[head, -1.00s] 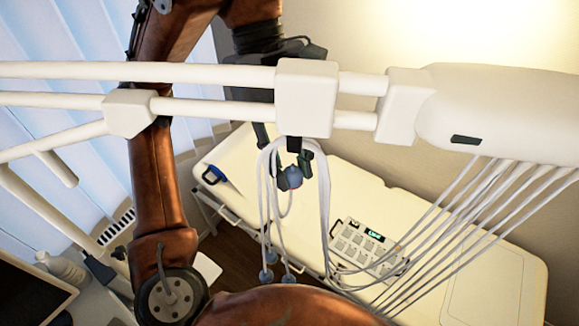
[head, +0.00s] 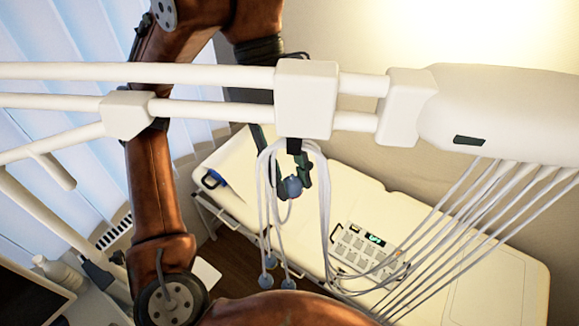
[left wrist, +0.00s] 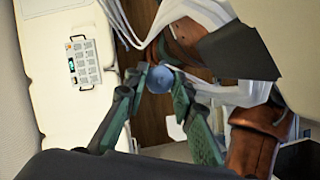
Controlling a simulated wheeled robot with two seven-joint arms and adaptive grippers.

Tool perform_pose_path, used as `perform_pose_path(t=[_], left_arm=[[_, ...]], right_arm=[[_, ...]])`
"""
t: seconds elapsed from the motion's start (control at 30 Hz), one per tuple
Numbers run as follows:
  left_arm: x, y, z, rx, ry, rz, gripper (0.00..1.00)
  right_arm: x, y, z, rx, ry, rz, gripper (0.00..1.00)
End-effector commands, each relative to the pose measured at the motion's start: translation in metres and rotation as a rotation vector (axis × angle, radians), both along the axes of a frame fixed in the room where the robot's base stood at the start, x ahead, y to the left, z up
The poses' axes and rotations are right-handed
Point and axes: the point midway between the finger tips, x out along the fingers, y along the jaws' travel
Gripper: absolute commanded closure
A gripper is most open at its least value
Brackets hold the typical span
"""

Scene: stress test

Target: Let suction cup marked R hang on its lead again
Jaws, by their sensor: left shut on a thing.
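My left gripper (head: 291,182) has its dark green fingers shut on a blue suction cup (head: 291,188). It holds the cup among hanging white leads, beneath the white bar joint. In the left wrist view the cup (left wrist: 160,79) shows as a blue ball between the fingertips (left wrist: 160,88). No letter is readable on it. My right gripper is not in view.
White bars (head: 200,108) and a joint block (head: 306,98) cross in front of my left arm. A cream couch (head: 420,222) bears a keypad box (head: 362,250) and a blue-handled tool (head: 213,179).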

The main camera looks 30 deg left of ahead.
Motion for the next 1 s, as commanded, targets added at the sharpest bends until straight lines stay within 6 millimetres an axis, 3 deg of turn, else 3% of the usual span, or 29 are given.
perform_pose_path(t=[1.0], left_arm=[[0.000, 0.000, -0.119, 0.000, 0.001, 0.000, 0.96]], right_arm=[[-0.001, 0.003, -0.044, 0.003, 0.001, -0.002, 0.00]])
